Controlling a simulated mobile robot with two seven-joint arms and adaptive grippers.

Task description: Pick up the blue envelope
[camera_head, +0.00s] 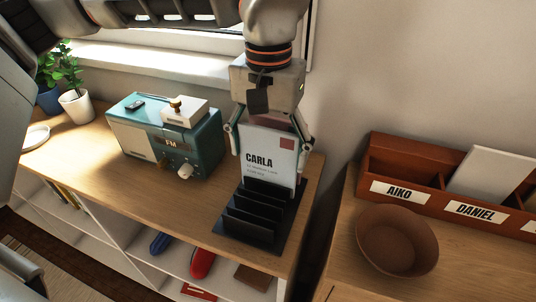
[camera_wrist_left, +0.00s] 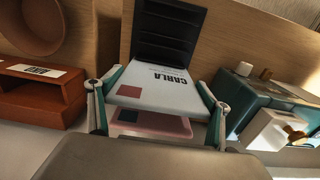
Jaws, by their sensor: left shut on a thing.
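A pale bluish-white envelope (camera_head: 268,158) lettered CARLA, with a reddish stamp, stands upright at the black letter rack (camera_head: 233,240). Its lower edge is hidden behind the rack's dividers, so I cannot tell whether it touches the rack floor. My left gripper (camera_head: 270,146) comes down from above, with its fingers at the two side edges of this envelope, shut on it. The left wrist view also shows the CARLA envelope (camera_wrist_left: 160,83) between the fingers (camera_wrist_left: 158,98). A pinkish envelope (camera_wrist_left: 150,127) shows just behind it. My right gripper is not in view.
A teal radio (camera_head: 190,145) with a small white box (camera_head: 185,112) on it stands left of the rack. Potted plants (camera_head: 76,105) are farther left. To the right, across a gap, are a brown bowl (camera_head: 397,240) and a red-brown name-labelled sorter (camera_head: 430,199).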

